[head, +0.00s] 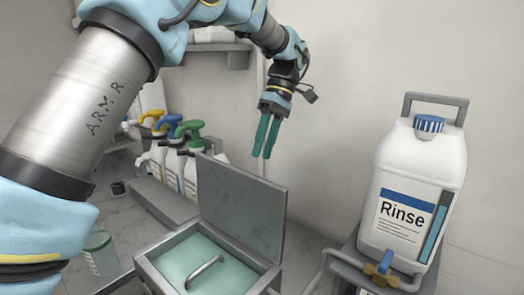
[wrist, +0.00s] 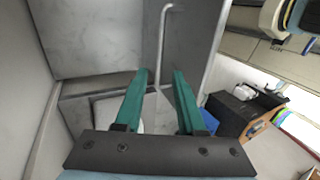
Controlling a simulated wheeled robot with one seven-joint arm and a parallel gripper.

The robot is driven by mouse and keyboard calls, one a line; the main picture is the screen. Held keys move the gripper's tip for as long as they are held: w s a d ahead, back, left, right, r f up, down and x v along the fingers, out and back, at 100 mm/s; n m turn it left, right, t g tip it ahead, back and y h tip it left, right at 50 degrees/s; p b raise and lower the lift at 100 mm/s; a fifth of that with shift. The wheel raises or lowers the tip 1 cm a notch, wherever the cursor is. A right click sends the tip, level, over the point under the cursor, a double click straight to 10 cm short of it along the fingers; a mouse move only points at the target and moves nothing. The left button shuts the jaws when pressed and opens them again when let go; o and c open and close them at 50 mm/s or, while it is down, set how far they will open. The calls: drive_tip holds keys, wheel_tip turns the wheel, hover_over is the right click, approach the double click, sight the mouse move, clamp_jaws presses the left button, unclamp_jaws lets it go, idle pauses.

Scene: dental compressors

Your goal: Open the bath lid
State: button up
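The bath (head: 150,272) is an open metal box at the bottom middle of the head view, with pale green contents and a curved metal handle (head: 205,272) inside its opening. Its grey lid (head: 242,208) stands raised, nearly upright and leaning back, along the bath's right rear side. My gripper (head: 264,156) hangs above the lid's top edge, fingers pointing down, apart from it as far as I can see. In the wrist view its two teal fingers (wrist: 164,76) are apart with nothing held between them. A grey metal surface (wrist: 95,40) and a thin bar (wrist: 163,45) show beyond the fingers.
A white Rinse jug (head: 420,170) with a blue cap stands on a stand at the right. Several spray bottles (head: 180,160) stand in a rack behind the bath at left. A wall shelf (head: 215,47) is behind my arm.

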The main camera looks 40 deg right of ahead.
sight(247, 185)
drive_tip(key=shift+r+m, duration=0.1)
drive_tip(key=shift+m, duration=0.8)
drive_tip(key=shift+c, duration=1.4)
drive_tip(key=m, duration=0.2)
drive_tip(key=m+b, duration=0.1)
drive_tip(key=m, duration=0.1)
drive_tip(key=shift+s+r+h, duration=0.2)
drive_tip(key=shift+r+h, duration=0.05)
drive_tip(key=shift+h, duration=0.05)
clamp_jaws()
drive_tip(key=a+f+m+p, duration=0.1)
drive_tip(key=a+f+m, duration=0.1)
drive_tip(key=m, duration=0.2)
drive_tip(key=s+a+f+m+p, duration=0.1)
drive_tip(key=f+m, duration=0.2)
drive_tip(key=m, duration=0.1)
drive_tip(key=s+a+f+m+h, duration=0.1)
drive_tip(key=a+f+m, duration=0.1)
drive_tip(key=m, duration=0.2)
drive_tip(key=shift+s+a+f+t+p, duration=0.1)
drive_tip(key=shift+a+f+t+p, duration=0.05)
drive_tip(key=shift+a+t+p, duration=0.2)
drive_tip(key=shift+s+a+f, duration=0.15)
drive_tip(key=shift+a+f, duration=0.05)
drive_tip(key=shift+a, duration=0.25)
